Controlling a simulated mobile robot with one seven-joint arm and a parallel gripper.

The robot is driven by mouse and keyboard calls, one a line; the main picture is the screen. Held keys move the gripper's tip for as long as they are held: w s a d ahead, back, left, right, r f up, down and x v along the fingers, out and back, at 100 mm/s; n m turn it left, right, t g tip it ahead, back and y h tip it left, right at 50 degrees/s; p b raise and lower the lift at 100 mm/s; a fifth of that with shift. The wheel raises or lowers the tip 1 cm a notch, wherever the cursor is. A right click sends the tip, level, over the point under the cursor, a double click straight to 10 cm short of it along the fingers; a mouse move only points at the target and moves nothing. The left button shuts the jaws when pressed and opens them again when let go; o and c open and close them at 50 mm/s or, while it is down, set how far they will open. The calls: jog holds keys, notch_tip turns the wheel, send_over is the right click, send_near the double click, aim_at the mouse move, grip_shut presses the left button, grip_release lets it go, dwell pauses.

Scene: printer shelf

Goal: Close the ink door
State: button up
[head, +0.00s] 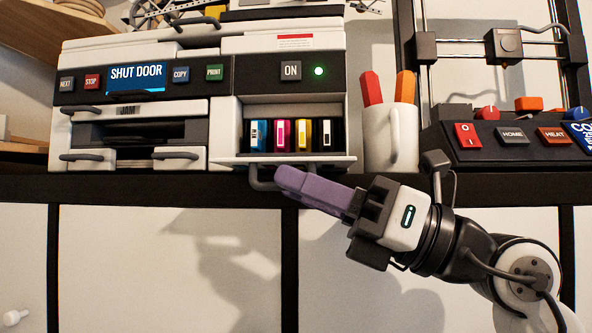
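The printer (190,50) stands on a dark shelf, and its screen reads "SHUT DOOR" (136,78). Its ink bay is open at the right, showing cyan, magenta, yellow and black cartridges (290,135). The ink door (285,162) is folded down below the bay, with a grey handle (262,180) under its front edge. My gripper (282,180) has purple fingers just below the door and beside the handle. The fingers overlap the handle's right part in the picture; I cannot tell whether they touch it. The fingers appear together, but any gap is hidden from this side.
A white mug (391,138) with red and orange items stands right of the printer. A 3D-printer-like machine (510,140) with knobs and buttons is farther right. The shelf edge (150,187) runs beneath them.

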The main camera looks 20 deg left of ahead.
jog(key=shift+s+a+r, duration=0.1)
jog(key=shift+a+r, duration=0.1)
jog(key=shift+a, duration=0.35)
grip_shut()
